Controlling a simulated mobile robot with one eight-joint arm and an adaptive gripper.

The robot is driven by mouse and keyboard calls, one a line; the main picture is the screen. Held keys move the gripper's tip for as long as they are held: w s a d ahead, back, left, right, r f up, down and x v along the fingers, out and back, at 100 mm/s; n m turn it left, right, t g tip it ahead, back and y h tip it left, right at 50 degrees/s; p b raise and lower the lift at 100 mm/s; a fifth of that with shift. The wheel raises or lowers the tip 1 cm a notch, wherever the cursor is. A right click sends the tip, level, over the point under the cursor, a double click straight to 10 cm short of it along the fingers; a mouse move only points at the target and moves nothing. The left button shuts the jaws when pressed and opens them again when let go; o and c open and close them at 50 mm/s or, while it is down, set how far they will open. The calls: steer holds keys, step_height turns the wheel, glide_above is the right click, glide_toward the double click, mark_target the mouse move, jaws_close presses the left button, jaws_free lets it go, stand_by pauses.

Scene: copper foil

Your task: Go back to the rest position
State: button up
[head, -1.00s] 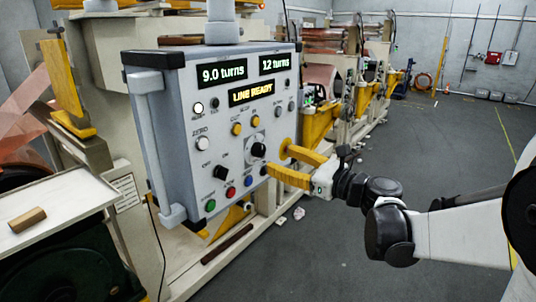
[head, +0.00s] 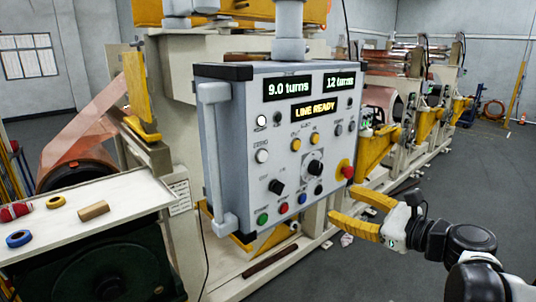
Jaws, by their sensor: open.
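My gripper (head: 332,210) has yellow fingers and is open and empty. It is in the air in front of and right of the grey control panel (head: 235,160), below a red knob on a yellow base (head: 346,173) at the panel's right edge. A gap shows between the fingers and that knob. The panel's displays (head: 318,110) read 9.0 turns, 12 turns and LINE READY. My arm comes in from the lower right.
A pale side table (head: 100,225) at the left holds a brown cylinder (head: 93,210), a yellow ring (head: 56,202), a blue ring (head: 19,238) and a red roll (head: 15,212). Copper foil (head: 90,130) runs behind it. Grey floor (head: 400,280) is open at the lower right.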

steer(key=s+a+f+n+g+h+b, duration=0.1)
steer(key=s+a+f+n+g+b, duration=0.1)
steer(key=s+a+f+n+b, duration=0.3)
steer(key=s+f+n+g+h+b, duration=0.1)
steer(key=f+n+g, duration=0.15)
steer(key=f, duration=0.55)
steer(key=s+a+f+n+g+h+b, duration=0.1)
steer(key=s+a+f+n+b, duration=0.25)
steer(key=f+n, duration=0.2)
steer(key=s+d+f+n+g+h+b, duration=0.1)
steer(key=s+d+f+n+h+b, duration=0.4)
steer(key=s+f+n, duration=0.4)
step_height(320, 180, down, 2)
steer(key=n+h+b, duration=0.1)
steer(key=n, duration=0.1)
steer(key=shift+n, duration=0.4)
steer(key=shift+s+f, duration=0.1)
steer(key=shift+f, duration=0.05)
